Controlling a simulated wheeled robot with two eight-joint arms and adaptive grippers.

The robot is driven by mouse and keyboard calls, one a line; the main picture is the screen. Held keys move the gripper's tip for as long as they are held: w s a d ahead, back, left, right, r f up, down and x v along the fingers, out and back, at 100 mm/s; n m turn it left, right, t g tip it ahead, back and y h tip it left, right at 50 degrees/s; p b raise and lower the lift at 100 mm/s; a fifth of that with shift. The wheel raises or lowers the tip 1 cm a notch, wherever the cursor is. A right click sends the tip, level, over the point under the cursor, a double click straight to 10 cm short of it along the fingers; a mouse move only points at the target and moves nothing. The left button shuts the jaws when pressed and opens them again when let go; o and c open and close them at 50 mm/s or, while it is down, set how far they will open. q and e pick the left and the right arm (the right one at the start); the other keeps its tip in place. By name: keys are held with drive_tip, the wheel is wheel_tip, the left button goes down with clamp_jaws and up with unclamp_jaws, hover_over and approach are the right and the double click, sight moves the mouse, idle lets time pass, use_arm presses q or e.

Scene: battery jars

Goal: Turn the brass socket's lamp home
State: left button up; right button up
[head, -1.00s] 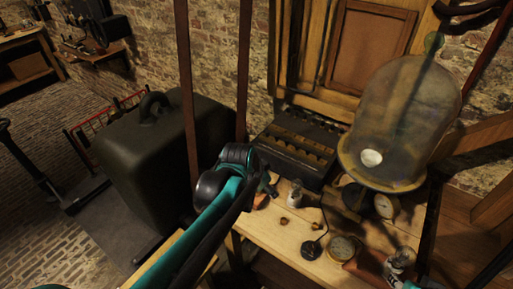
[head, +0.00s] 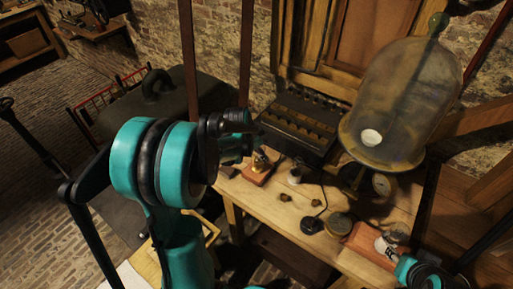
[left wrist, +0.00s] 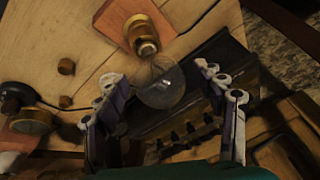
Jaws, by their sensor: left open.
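The brass socket (left wrist: 144,38) stands on a reddish wooden block (left wrist: 122,18). A clear round glass lamp (left wrist: 160,88) sits at its mouth; how far it is screwed in I cannot tell. In the head view the block (head: 257,176) lies at the bench's left edge, partly behind my left arm. My left gripper (left wrist: 160,88) is open, with its pale fingertips apart on either side of the lamp and a visible gap to the glass. In the head view my left gripper (head: 243,142) is dark and partly hidden. Only part of my right arm shows at lower right.
A dark slotted box (head: 298,128) stands behind the lamp. A large glass bell jar (head: 405,100) is at the right. A small white-topped item (head: 294,176), brass nuts (head: 285,198), a black disc (head: 312,226) and another reddish block (head: 362,241) are on the bench (head: 275,222).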

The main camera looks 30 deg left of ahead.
use_arm(q)
drive_tip(key=shift+f, duration=0.2)
drive_tip(key=shift+c, duration=0.3)
drive_tip(key=c, duration=1.3)
drive_tip(key=m+h, duration=0.1)
drive_tip(key=m, duration=0.3)
drive_tip(key=shift+g+h+b, duration=0.3)
drive_tip(key=shift+h, duration=0.1)
drive_tip(key=shift+c, duration=0.3)
drive_tip(key=shift+d+m+h, duration=0.1)
drive_tip(key=shift+m+h, duration=0.3)
drive_tip(key=shift+m, duration=0.8)
drive_tip(key=m+g, duration=0.1)
drive_tip(key=m, duration=0.1)
drive_tip(key=shift+m+h, duration=0.3)
drive_tip(key=shift+h, duration=0.1)
drive_tip(key=m+g, duration=0.1)
drive_tip(key=m, duration=0.2)
drive_tip(key=shift+m+g+h, duration=0.3)
drive_tip(key=shift+m+h, duration=0.1)
drive_tip(key=shift+s, duration=0.1)
